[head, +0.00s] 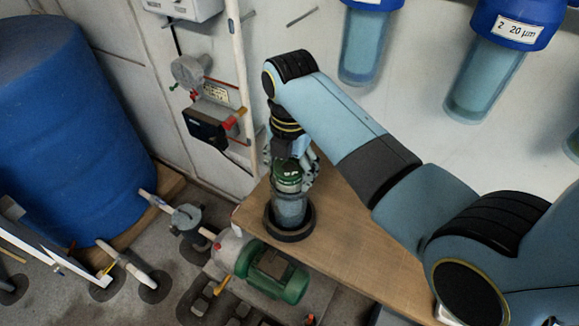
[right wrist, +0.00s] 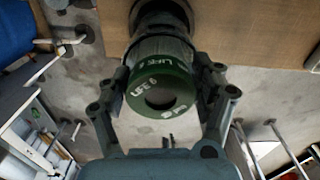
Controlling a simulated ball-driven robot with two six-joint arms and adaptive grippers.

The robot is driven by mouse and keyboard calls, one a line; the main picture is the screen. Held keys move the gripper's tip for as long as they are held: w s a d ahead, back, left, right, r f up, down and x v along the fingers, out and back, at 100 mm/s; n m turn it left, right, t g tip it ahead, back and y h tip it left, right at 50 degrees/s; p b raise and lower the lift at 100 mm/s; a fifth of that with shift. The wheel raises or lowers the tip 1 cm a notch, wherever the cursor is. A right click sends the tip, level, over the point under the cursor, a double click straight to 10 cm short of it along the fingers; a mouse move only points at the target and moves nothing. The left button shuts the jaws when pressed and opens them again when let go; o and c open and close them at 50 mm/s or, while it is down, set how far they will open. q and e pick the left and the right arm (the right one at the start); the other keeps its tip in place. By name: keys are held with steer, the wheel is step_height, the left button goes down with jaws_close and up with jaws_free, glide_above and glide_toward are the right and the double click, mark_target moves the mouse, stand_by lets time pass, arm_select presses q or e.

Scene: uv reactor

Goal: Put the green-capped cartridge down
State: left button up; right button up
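The green-capped cartridge (head: 289,208) stands upright at the left end of a wooden bench, its clear blue-grey body within a black ring-shaped base (head: 291,234). I cannot tell whether its bottom rests fully in the base. Its green cap (right wrist: 163,92) with white lettering faces the right wrist camera. My right gripper (right wrist: 163,78) reaches down from above with a finger on each side of the cartridge, and both appear to touch it just below the cap. My left gripper is not in view.
The wooden bench top (head: 345,250) is clear to the right of the base. A green pump motor (head: 272,272) sits on the floor below the bench's front edge. A blue barrel (head: 65,110) stands at left. Blue-topped filter housings (head: 368,45) hang on the back wall.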

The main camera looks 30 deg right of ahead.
steer(key=shift+o, duration=1.1)
steer(key=shift+s+f, duration=0.1)
steer(key=shift+f, duration=0.1)
step_height(320, 180, up, 10)
steer(key=shift+r+b, duration=0.15)
steer(key=shift+b, duration=0.5)
arm_select(q)
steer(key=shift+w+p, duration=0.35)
steer(key=shift+p, duration=0.3)
arm_select(e)
step_height(320, 180, up, 3)
steer(key=shift+r, duration=0.1)
